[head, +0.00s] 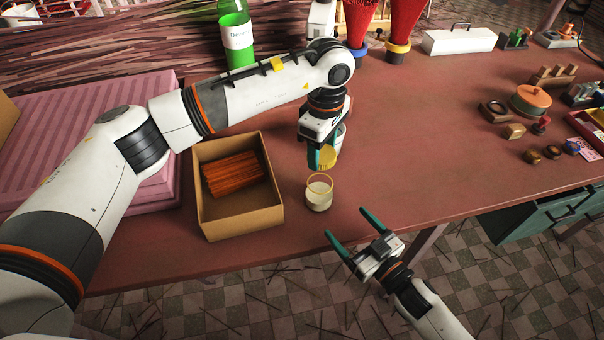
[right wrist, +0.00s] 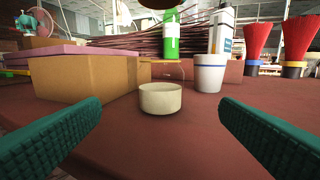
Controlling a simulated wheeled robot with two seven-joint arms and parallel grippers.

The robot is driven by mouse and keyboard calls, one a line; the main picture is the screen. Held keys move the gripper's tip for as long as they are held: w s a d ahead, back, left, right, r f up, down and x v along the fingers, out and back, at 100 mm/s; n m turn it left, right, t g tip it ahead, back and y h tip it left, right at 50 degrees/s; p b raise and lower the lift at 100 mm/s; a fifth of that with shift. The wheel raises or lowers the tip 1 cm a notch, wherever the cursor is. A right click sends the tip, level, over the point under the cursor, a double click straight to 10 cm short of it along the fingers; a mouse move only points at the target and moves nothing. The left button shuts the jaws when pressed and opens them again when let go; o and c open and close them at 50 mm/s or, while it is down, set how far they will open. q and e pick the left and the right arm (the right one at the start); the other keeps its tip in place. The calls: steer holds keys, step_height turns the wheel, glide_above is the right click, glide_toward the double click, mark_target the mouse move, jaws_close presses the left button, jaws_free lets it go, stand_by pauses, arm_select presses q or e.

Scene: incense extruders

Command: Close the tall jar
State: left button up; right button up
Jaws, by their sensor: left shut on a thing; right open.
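A clear glass jar (head: 319,196) with cream contents stands upright and open near the table's front edge. It also shows between my right fingers in the right wrist view (right wrist: 160,99), farther off. My left gripper (head: 321,158) is shut on a round yellowish lid (head: 328,157), held above and just behind the jar, apart from it. In the right wrist view a dark round underside (right wrist: 160,4) shows at the top edge, probably the lid. My right gripper (head: 346,222) is open and empty, in front of the jar, its fingers pointing toward it.
A cardboard box (head: 240,222) of orange sticks stands left of the jar. A white cup with a blue band (right wrist: 210,73) stands behind the jar, partly hidden by my left gripper in the head view. A green bottle (head: 237,35) is farther back.

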arm_select(q)
steer(key=shift+w+a, duration=0.15)
steer(key=shift+w, duration=0.1)
arm_select(e)
steer(key=shift+w+a, duration=0.25)
arm_select(q)
steer(key=shift+s+d+r, duration=0.3)
steer(key=shift+s+d, duration=0.1)
arm_select(e)
steer(key=shift+s+d+r, duration=0.2)
steer(key=shift+s+d, duration=0.15)
arm_select(q)
steer(key=shift+w+a, duration=0.15)
arm_select(e)
steer(key=x, duration=1.2)
steer(key=shift+w+a, duration=0.1)
steer(key=shift+w, duration=0.05)
arm_select(q)
steer(key=shift+f, duration=0.1)
arm_select(e)
steer(key=shift+f, duration=0.1)
steer(key=c, duration=1.5)
arm_select(q)
glide_above(319, 190)
steer(key=w, duration=0.3)
steer(key=shift+s+f, duration=0.1)
steer(key=shift+f, duration=2.35)
steer(key=shift+f, duration=0.9)
steer(key=shift+f, duration=0.5)
